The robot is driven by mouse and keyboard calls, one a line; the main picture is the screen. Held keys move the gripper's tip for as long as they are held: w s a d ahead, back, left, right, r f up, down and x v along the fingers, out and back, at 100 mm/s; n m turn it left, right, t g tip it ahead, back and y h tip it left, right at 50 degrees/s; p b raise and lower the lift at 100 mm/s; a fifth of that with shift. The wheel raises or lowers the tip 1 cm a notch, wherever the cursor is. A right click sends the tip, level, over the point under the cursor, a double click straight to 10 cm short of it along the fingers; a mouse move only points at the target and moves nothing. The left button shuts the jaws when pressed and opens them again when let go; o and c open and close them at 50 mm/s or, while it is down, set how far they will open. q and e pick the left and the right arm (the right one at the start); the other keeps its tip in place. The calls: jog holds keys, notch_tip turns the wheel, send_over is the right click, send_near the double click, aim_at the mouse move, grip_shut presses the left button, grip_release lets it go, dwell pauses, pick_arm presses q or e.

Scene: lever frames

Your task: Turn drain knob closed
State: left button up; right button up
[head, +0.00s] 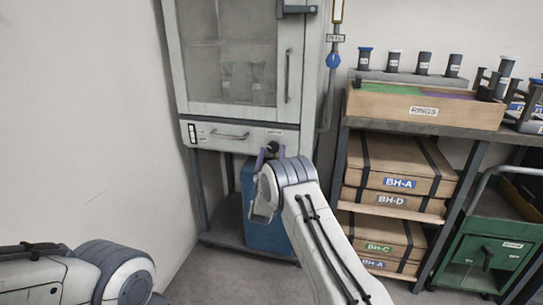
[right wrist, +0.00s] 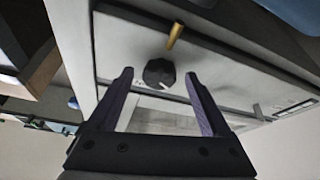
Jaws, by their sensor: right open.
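The drain knob (head: 272,147) is a small black knob on the front of the pale cabinet's lower panel, partly hidden by my right arm in the head view. In the right wrist view the dark knob (right wrist: 159,72) shows a white mark on its face. My right gripper (head: 270,155) is in front of the panel. In the right wrist view its two purple fingers (right wrist: 159,80) are spread, with the knob in the gap between the tips. I cannot tell whether a finger touches it. My left gripper is out of view.
A brass-coloured stub (right wrist: 175,36) sticks out beside the knob. A shelf with labelled boxes (head: 400,167) and a green cart (head: 480,262) stand at right.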

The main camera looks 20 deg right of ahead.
jog(key=shift+w+d+r, duration=0.2)
jog(key=shift+w+d, duration=0.05)
jog(key=shift+w, duration=0.15)
grip_shut()
jog(key=shift+a, duration=0.1)
